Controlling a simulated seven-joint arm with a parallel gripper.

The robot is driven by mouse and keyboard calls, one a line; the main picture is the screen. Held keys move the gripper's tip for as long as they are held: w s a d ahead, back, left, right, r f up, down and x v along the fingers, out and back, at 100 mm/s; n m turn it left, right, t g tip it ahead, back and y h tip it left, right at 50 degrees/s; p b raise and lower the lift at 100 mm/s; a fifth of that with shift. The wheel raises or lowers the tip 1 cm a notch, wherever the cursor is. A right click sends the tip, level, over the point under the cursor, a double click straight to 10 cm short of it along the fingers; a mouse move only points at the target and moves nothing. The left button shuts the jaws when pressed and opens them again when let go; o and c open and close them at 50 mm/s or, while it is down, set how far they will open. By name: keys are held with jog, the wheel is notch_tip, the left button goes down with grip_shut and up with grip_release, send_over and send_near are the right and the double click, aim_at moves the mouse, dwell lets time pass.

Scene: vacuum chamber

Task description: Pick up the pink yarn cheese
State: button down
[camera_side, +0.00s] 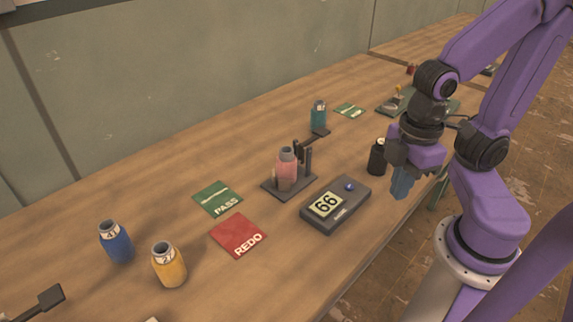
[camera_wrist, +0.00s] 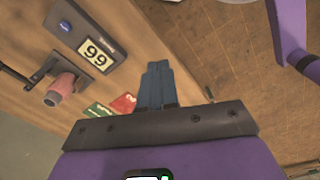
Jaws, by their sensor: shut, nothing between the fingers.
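The pink yarn cheese (camera_side: 287,164) looks like a small pink bottle-shaped piece with a grey top, upright on a dark stand (camera_side: 272,187) in the middle of the table. In the wrist view the pink piece (camera_wrist: 62,83) is at the left. My gripper (camera_side: 401,188) is at the right of the side view, apart from the pink piece, beyond the display box and near the table's front edge. Its blue fingers point down, shut and empty; they also show in the wrist view (camera_wrist: 159,66).
A display box (camera_side: 345,217) reading 66 lies between the pink piece and the table edge. A black canister (camera_side: 377,158) stands close to my gripper. Green PASS (camera_side: 217,199) and red REDO (camera_side: 238,236) cards lie flat. Blue (camera_side: 116,243), yellow (camera_side: 169,267) and teal (camera_side: 318,115) pieces stand apart.

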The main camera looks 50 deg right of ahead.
jog(key=shift+c, duration=0.8)
grip_release()
